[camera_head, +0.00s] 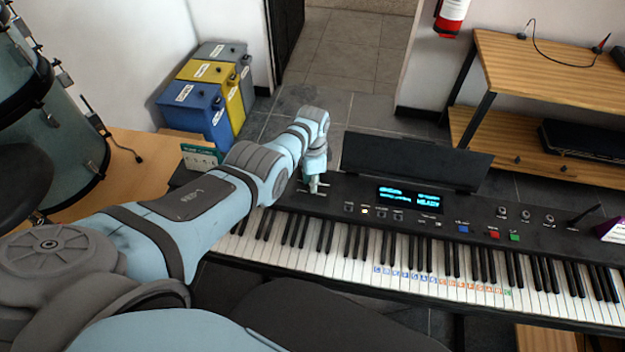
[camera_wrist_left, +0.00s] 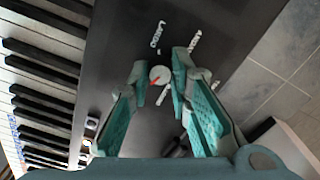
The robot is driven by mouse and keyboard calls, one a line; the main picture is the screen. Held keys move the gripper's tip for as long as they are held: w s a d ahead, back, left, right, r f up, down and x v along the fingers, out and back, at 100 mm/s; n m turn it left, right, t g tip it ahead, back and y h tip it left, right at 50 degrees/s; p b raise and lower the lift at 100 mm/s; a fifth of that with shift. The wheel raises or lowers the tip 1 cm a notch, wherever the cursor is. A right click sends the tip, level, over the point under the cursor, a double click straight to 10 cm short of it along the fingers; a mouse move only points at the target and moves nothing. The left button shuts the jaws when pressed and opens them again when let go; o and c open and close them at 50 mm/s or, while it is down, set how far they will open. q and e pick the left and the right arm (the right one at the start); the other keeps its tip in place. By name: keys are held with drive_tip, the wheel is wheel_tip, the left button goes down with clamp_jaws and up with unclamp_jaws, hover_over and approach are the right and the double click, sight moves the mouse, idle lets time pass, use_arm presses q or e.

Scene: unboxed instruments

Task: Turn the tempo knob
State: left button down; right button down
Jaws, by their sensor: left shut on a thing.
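The keyboard (camera_head: 330,225) has a black top panel with a lit display. A pale round tempo knob (camera_wrist_left: 160,75) with a red pointer line sits on the dark panel in the left wrist view, with small white labels around it. My left gripper (camera_wrist_left: 158,78) points down at the panel, with one teal finger on each side of the knob, shut on it. In the head view, my left gripper (camera_head: 314,188) is at the panel's left part and hides the knob. My right gripper is in neither view.
A dark music stand (camera_head: 415,160) rises behind the display (camera_head: 410,197), right of my gripper. A small sign (camera_head: 201,157) stands left of the keyboard. Labelled bins (camera_head: 190,105) and a wooden shelf (camera_head: 535,65) stand farther back.

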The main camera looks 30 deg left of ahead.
use_arm(q)
drive_tip(key=shift+w+r+m, duration=0.1)
drive_tip(key=shift+w+m, duration=0.05)
drive_tip(key=shift+m, duration=0.85)
drive_tip(key=shift+a, duration=0.1)
drive_tip(key=c, duration=1.5)
unclamp_jaws()
drive_tip(key=shift+o, duration=0.2)
wheel_tip(320, 180, up, 12)
